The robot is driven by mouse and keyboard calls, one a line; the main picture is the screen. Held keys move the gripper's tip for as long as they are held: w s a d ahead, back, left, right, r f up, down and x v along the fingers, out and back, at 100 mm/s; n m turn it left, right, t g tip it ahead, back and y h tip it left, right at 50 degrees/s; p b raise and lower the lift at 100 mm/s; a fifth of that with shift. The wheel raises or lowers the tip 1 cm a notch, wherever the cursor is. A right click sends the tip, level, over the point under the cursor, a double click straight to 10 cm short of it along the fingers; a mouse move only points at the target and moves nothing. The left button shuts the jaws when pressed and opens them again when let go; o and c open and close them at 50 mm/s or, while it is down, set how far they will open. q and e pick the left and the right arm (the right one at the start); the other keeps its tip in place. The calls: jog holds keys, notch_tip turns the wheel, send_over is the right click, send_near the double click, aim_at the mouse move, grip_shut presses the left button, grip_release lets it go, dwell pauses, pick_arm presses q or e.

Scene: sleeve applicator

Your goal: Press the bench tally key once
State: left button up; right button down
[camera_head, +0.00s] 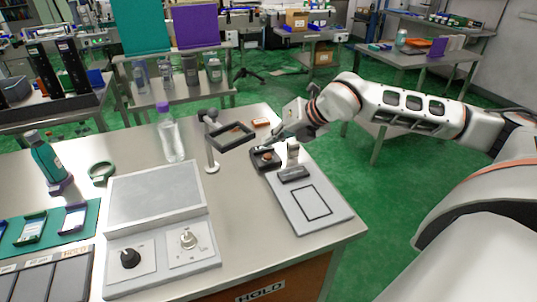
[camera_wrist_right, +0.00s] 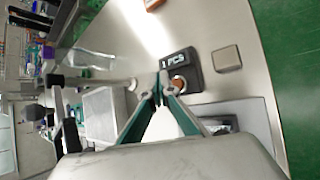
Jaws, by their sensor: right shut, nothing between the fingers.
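The bench tally key is a small dark box (camera_head: 262,164) with a round orange-brown button (camera_head: 267,156), on the metal bench near its right side. In the right wrist view the box (camera_wrist_right: 178,63) is labelled "1 PCS" and its button (camera_wrist_right: 178,83) shows below the label. My left gripper is not in view.
A grey plate with a black outlined rectangle (camera_head: 318,215) lies beside the box. A square frame on a post (camera_head: 211,150) stands close on the left, with a clear bottle (camera_head: 170,138) beyond. A sloped control console (camera_head: 155,195) occupies the front left.

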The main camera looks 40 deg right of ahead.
aim_at(270, 156)
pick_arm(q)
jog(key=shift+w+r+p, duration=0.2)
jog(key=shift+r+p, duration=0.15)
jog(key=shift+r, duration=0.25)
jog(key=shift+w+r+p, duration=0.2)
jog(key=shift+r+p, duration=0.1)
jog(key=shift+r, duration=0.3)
pick_arm(e)
jog(key=shift+r, duration=1.7)
